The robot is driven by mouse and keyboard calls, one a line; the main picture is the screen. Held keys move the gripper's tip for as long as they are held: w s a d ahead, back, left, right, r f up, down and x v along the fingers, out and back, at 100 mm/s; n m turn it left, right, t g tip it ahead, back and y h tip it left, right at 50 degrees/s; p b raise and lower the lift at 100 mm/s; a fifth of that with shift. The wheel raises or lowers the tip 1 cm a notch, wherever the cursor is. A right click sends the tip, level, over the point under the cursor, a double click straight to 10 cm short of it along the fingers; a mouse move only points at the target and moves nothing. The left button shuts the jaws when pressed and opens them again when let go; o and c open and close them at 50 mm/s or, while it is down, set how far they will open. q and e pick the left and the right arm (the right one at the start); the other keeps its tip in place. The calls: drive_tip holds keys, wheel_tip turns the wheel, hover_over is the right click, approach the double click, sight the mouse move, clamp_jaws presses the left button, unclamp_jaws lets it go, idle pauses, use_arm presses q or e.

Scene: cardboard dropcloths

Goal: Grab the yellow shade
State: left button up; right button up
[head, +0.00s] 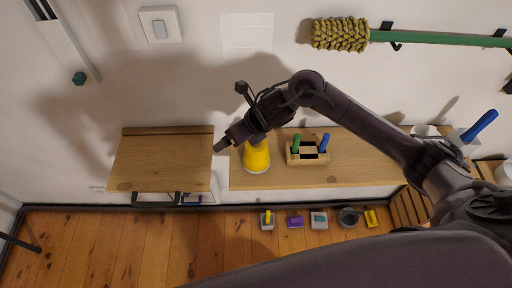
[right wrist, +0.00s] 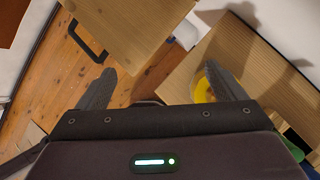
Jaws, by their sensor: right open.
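The yellow shade (head: 257,158) stands on the wooden shelf, near its left end, in the head view. My right arm reaches over from the right, and its gripper (head: 221,143) is up and to the left of the shade, hiding part of the shade's top. In the right wrist view the gripper (right wrist: 166,88) has its two fingers wide apart with nothing between them. A piece of the yellow shade (right wrist: 203,90) shows behind the right finger there. My left gripper is not seen.
The wooden shelf (head: 360,172) also holds a wooden caddy (head: 308,158) with green and blue handled items, right of the shade. A separate wooden board (head: 160,163) is to the left, across a gap. Several small items lie on the floor below.

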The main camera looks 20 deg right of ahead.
sight(256, 149)
drive_tip(key=d+n, duration=0.1)
drive_tip(key=d, duration=0.1)
drive_tip(key=d+r+n+g+h, duration=0.1)
drive_tip(key=d+n, duration=0.1)
drive_tip(key=d, duration=0.1)
drive_tip(key=d+n, duration=0.2)
drive_tip(key=shift+d+r+g, duration=0.2)
drive_tip(key=shift+r+g, duration=0.1)
drive_tip(key=shift+g, duration=0.1)
drive_tip(key=shift+d+n+h, duration=0.3)
drive_tip(key=p+x, duration=0.1)
drive_tip(key=x, duration=0.1)
drive_tip(key=p+x, duration=0.1)
drive_tip(key=x, duration=0.1)
drive_tip(key=p+x, duration=0.1)
drive_tip(key=x, duration=0.1)
drive_tip(key=shift+s+d+f+p, duration=0.15)
drive_tip(key=shift+d+f+p, duration=0.15)
drive_tip(key=shift+f, duration=0.3)
drive_tip(key=shift+a+f, duration=0.15)
drive_tip(key=shift+f, duration=0.25)
drive_tip(key=c, duration=1.3)
